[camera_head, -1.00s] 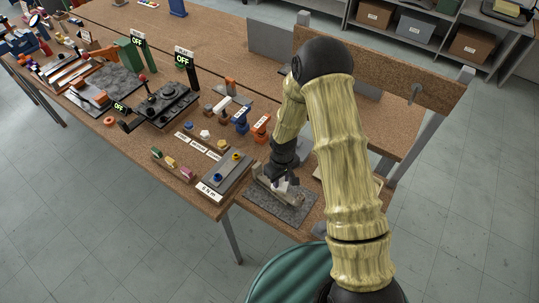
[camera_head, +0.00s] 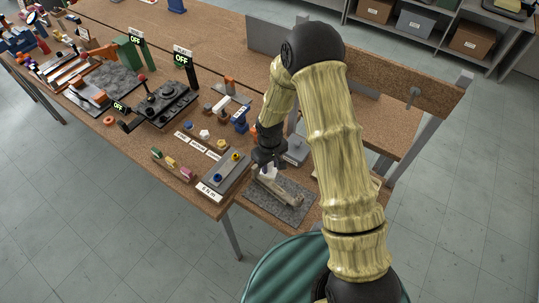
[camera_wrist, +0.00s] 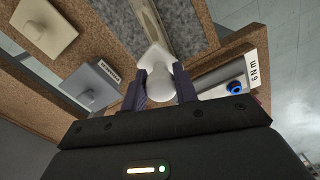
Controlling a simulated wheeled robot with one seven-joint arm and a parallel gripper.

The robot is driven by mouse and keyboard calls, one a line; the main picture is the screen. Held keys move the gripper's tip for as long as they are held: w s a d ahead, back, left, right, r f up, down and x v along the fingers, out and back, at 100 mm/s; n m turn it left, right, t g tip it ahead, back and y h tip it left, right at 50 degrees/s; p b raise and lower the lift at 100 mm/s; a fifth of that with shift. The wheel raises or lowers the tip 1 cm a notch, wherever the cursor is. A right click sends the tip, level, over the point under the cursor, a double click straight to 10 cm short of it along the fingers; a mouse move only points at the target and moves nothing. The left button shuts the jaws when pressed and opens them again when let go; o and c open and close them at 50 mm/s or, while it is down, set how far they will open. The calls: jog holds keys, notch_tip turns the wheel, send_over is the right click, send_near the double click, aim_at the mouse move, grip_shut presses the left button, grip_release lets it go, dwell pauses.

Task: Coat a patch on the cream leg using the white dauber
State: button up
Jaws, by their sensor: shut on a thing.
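My gripper (camera_head: 267,164) is shut on the white dauber (camera_wrist: 156,58), with one dark finger on each side of it in the wrist view. The dauber's head points away from the fingers, at the near end of the cream leg (camera_wrist: 147,18). Whether the head touches the leg I cannot tell. In the head view the cream leg (camera_head: 285,190) lies on a grey speckled mat (camera_head: 297,208), below my gripper. The dauber shows there only as a small white bit (camera_head: 268,174), partly hidden by my gripper.
A grey tray labelled 6 N m (camera_head: 226,176) stands left of the mat. A grey block with a knob (camera_wrist: 97,82) and a beige block with a knob (camera_wrist: 42,28) stand on the other side. Many tools and fixtures fill the bench farther left.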

jog(key=shift+r+p, duration=0.85)
jog(key=shift+r, duration=0.75)
jog(key=shift+w, duration=0.1)
jog(key=shift+s+a, duration=0.1)
jog(key=shift+s, duration=0.1)
jog(key=shift+w, duration=0.2)
jog(key=shift+s+d, duration=0.15)
jog(key=shift+d, duration=0.05)
